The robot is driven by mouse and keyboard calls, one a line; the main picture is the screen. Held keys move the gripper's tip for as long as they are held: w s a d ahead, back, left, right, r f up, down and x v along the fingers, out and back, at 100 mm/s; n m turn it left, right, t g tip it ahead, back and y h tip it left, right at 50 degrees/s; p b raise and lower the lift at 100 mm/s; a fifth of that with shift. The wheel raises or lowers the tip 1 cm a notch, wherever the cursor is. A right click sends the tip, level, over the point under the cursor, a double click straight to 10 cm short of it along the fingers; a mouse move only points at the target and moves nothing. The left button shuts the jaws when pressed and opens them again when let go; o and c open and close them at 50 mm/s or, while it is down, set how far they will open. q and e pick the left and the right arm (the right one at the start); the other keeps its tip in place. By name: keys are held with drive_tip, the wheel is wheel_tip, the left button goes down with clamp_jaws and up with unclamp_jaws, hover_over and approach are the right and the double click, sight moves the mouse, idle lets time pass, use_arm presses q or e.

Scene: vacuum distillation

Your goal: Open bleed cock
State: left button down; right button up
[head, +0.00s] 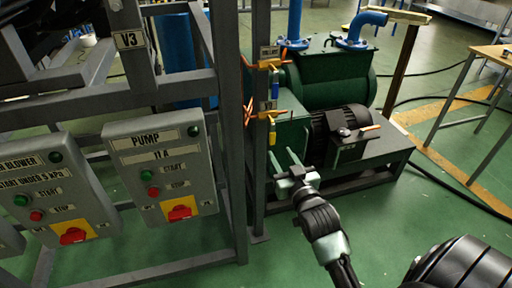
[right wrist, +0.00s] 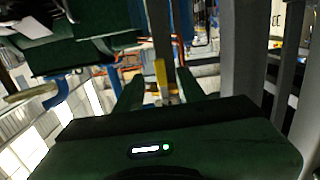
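Two cocks with orange handles sit one above the other on the grey post beside the pump, an upper one (head: 268,64) and a lower one (head: 268,115). Each has a small label plate above it; I cannot read which is the bleed cock. A yellow piece (head: 272,134) hangs below the lower cock. My right gripper (head: 283,160) is open and empty, below and right of the lower cock, apart from it. In the right wrist view a yellow piece (right wrist: 160,74) shows beyond and between the open fingers (right wrist: 158,92). My left gripper is not in view.
The green pump (head: 335,85) and black motor (head: 340,122) stand behind the gripper; an orange-tipped lever (head: 369,128) sticks out there. The PUMP control box (head: 160,165) hangs on the grey frame (head: 234,150) at left.

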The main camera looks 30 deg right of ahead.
sight(273, 137)
drive_tip(key=w+r, duration=0.2)
drive_tip(key=shift+w+d+t+b, duration=0.3)
drive_tip(key=shift+w+d, duration=0.05)
drive_tip(key=shift+w, duration=0.05)
drive_tip(key=x, duration=0.3)
drive_tip(key=shift+w+b, duration=0.3)
drive_tip(key=shift+w, duration=0.05)
drive_tip(key=shift+w+d, duration=0.2)
drive_tip(key=shift+w, duration=0.4)
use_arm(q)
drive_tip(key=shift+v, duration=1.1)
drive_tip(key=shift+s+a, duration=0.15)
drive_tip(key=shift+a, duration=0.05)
use_arm(e)
clamp_jaws()
